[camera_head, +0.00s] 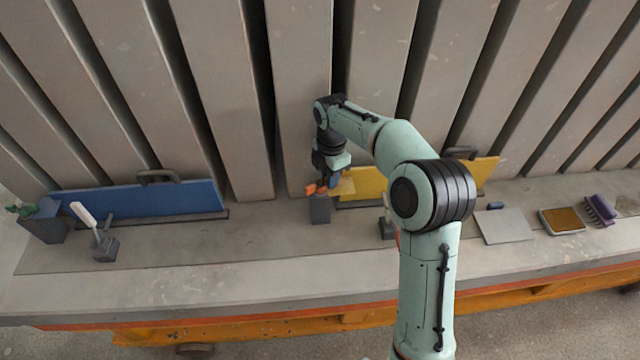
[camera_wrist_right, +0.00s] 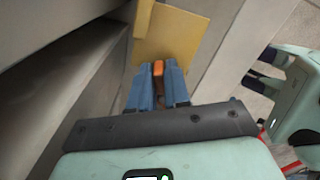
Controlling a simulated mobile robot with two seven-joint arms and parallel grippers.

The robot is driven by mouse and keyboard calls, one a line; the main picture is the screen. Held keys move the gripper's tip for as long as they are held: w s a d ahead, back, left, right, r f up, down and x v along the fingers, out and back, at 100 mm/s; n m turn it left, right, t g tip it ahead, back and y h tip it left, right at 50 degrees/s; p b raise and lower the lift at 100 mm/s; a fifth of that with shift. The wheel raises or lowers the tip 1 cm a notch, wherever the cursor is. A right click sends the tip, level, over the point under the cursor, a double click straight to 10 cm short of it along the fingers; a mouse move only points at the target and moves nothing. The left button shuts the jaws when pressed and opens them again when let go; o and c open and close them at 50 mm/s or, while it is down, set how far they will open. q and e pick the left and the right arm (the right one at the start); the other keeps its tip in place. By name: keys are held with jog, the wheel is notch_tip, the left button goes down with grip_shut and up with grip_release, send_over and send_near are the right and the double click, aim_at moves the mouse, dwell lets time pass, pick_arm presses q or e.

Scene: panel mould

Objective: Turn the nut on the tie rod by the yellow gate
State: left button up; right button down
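The yellow gate (camera_head: 365,184) stands on the ledge against the grey panels, partly hidden behind my right arm. At its left end an orange nut (camera_head: 312,189) sits above a dark block (camera_head: 320,209). My right gripper (camera_head: 322,184) is at this nut. In the right wrist view the blue fingertips (camera_wrist_right: 158,77) lie on both sides of the orange nut (camera_wrist_right: 158,67) and appear closed on it, with the yellow gate (camera_wrist_right: 170,42) just beyond. The tie rod itself is not clearly visible. My left gripper is not in view.
A blue gate (camera_head: 140,202) stands to the left, with a white-handled tool on a stand (camera_head: 105,246) before it. A dark block with a green piece (camera_head: 45,222) is at far left. A grey plate (camera_head: 503,226), a tan-topped tray (camera_head: 562,221) and a purple brush (camera_head: 601,209) lie right.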

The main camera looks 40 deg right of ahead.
jog(key=m, duration=0.1)
jog(key=s+m, duration=0.1)
jog(key=m, duration=0.1)
jog(key=shift+a+m, duration=0.1)
jog(key=shift+m, duration=0.2)
jog(key=m, duration=0.3)
jog(key=shift+s+a, duration=0.25)
jog(key=shift+s, duration=0.05)
jog(key=m, duration=0.3)
jog(key=shift+s+a+m, duration=0.3)
jog(key=shift+s+m, duration=0.05)
jog(key=shift+m, duration=0.05)
